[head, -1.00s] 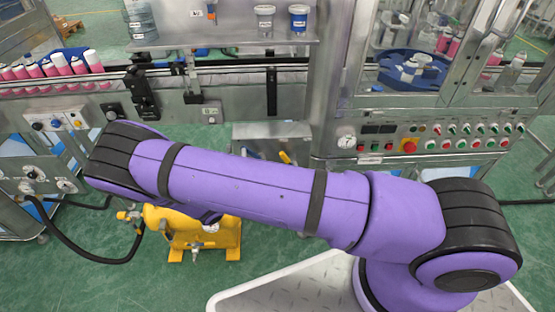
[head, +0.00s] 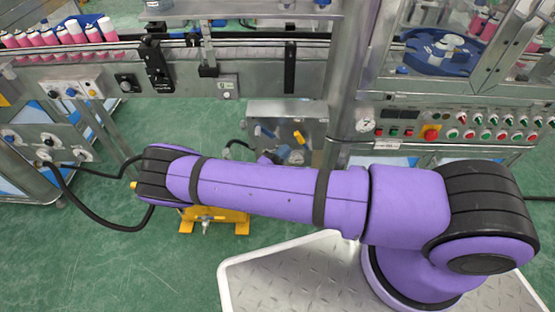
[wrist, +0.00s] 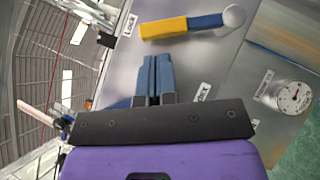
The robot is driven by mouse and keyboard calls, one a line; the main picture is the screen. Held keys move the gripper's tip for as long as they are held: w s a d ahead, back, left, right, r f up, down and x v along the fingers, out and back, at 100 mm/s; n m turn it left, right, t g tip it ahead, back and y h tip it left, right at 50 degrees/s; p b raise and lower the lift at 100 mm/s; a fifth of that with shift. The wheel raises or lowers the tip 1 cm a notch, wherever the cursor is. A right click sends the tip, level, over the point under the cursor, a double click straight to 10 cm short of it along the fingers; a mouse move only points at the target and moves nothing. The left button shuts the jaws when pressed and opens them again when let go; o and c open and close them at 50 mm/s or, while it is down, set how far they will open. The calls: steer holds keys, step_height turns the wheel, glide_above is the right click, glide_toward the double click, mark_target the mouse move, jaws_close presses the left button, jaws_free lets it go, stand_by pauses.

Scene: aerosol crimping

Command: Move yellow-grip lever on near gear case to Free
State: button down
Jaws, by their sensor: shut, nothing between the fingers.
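The yellow-grip lever (wrist: 165,28) has a yellow grip, a blue shank and a pale round pivot, and lies across the grey face of the near gear case (wrist: 110,75). The grip end points left in the wrist view, beside a small white label (wrist: 130,25). In the head view, the lever's yellow part (head: 299,136) shows small on the case (head: 283,113). My gripper (wrist: 152,60) has its blue fingers together and empty. The fingertips are just below the grip in the wrist view, apart from it as far as I can see. In the head view my arm partly hides the gripper.
More labels are on the case, with text hard to read. A blue handle (head: 263,131) is on the case left of the yellow one. A conveyor (head: 290,55) runs above; a control panel (head: 455,130) stands right.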

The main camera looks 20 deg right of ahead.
mark_target(303, 141)
steer(key=shift+x, duration=1.55)
steer(key=shift+s+d+r+m+g, duration=0.1)
steer(key=shift+d+r+m+g, duration=0.25)
steer(key=shift+m, duration=0.25)
steer(key=shift+s+d+r+m+g+y, duration=0.5)
steer(key=shift+d+m+y, duration=0.35)
steer(key=shift+d+m, duration=0.3)
steer(key=shift+s+d+r+m+g+y, duration=0.35)
steer(key=shift+d+m+g+y, duration=0.4)
steer(key=shift+d, duration=0.55)
steer(key=shift+s+d+r+m+g+y, duration=0.45)
steer(key=shift+d+m+y, duration=0.45)
steer(key=shift+d+m, duration=0.35)
steer(key=shift+w, duration=0.1)
